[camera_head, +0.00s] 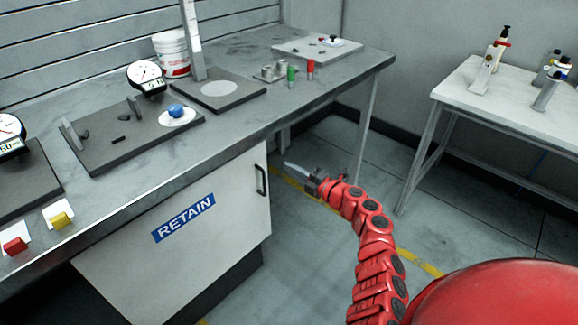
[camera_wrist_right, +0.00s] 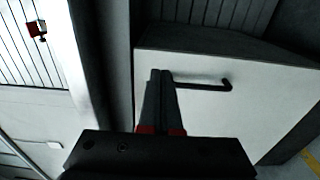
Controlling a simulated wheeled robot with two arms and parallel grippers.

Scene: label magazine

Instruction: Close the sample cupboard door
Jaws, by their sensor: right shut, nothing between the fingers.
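The sample cupboard door (camera_head: 225,240) is a pale panel under the bench with a blue RETAIN label (camera_head: 184,218). Its black bar handle (camera_head: 261,180) is near its upper right corner. I cannot tell how far the door stands open. My right gripper (camera_head: 287,165) is shut and empty, just right of the handle in the head view. In the right wrist view, the fingertips (camera_wrist_right: 161,74) appear against the pale door (camera_wrist_right: 225,110), beside one end of the handle (camera_wrist_right: 205,85). Whether they touch it is unclear. My left gripper is not in view.
The grey bench (camera_head: 235,128) above the door carries gauges, dark plates, a white bucket (camera_head: 172,52) and small coloured pieces. A white side table (camera_head: 515,100) with bottle-like dispensers stands at the right. Open floor (camera_head: 320,235) lies between them.

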